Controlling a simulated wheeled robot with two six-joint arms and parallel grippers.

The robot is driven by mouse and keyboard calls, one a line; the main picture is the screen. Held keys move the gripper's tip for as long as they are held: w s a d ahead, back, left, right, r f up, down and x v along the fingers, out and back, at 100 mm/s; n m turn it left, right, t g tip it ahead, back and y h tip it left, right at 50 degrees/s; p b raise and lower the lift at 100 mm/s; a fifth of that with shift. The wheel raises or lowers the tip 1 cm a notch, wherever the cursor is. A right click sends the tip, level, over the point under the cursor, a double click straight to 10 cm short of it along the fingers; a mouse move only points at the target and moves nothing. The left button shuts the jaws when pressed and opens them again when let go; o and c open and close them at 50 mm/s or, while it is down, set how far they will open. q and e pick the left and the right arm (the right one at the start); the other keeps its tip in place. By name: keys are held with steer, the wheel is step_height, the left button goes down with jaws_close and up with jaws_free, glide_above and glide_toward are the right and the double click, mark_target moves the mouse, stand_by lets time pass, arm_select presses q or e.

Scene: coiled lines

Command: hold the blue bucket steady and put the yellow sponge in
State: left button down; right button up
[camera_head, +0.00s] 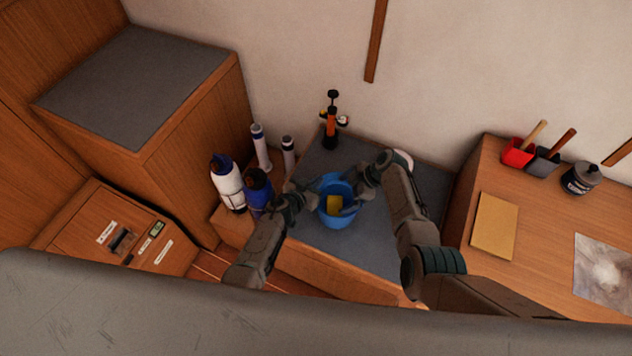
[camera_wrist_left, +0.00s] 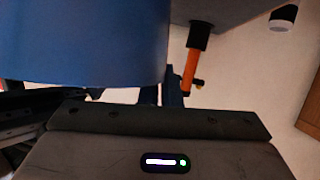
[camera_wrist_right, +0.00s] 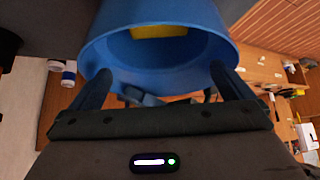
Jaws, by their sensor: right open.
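The blue bucket (camera_head: 337,218) stands on the grey top of the low counter, its mouth open upward. The yellow sponge (camera_head: 334,203) is inside the bucket; part of it also shows in the right wrist view (camera_wrist_right: 160,32). My left gripper (camera_head: 317,196) is at the bucket's left side, its fingers close together on the rim. In the left wrist view the bucket wall (camera_wrist_left: 85,40) fills the upper left. My right gripper (camera_head: 351,200) is over the bucket's right side. In the right wrist view its fingers are wide apart with nothing between them.
Several bottles (camera_head: 228,182) stand left of the bucket. An orange and black pump-like tool (camera_head: 331,125) stands behind it near the wall. The grey counter (camera_head: 385,235) is clear right of the bucket.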

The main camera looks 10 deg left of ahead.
steer(key=v, duration=0.9)
steer(key=shift+d+r, duration=0.2)
steer(key=shift+r, duration=0.1)
arm_select(q)
steer(key=c, duration=1.6)
jaws_free()
steer(key=shift+o, duration=0.2)
